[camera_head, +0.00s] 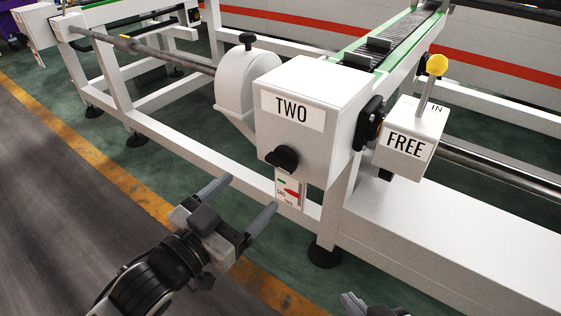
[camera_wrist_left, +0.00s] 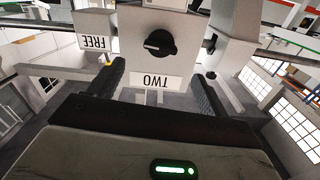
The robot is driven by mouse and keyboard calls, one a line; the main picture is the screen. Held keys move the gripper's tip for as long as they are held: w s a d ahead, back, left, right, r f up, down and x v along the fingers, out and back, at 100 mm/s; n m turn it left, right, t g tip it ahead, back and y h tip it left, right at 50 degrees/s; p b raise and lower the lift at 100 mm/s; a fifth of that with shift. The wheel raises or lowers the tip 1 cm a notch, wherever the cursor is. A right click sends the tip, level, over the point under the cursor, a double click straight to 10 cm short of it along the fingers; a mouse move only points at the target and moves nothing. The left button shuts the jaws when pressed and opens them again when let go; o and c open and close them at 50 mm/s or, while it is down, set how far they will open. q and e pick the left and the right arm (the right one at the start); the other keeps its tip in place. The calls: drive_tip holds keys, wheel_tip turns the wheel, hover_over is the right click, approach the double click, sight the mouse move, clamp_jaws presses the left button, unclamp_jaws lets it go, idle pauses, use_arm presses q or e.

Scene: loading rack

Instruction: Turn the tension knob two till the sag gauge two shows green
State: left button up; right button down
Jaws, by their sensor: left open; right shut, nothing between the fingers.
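The black tension knob two (camera_head: 282,158) is on the front of the white box labelled TWO (camera_head: 291,109). In the left wrist view the knob (camera_wrist_left: 160,44) appears upside down, with a pale mark pointing left. Sag gauge two (camera_head: 289,190) hangs just below the knob; it shows a large red patch and a small green one at upper left. Its pointer is too small to read. My left gripper (camera_head: 250,194) is open, its fingers pointing at the box, apart from the knob and empty. My right gripper (camera_head: 372,306) only partly shows at the bottom edge.
A white block labelled FREE (camera_head: 405,142) with a yellow-topped lever (camera_head: 437,65) stands right of the box. A rounded white housing (camera_head: 243,82) with a shaft (camera_head: 150,50) is on the left. White frame beams run below; the floor in front is clear.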

sight(277, 165)
use_arm(q)
drive_tip(key=x, duration=1.1)
drive_tip(key=c, duration=1)
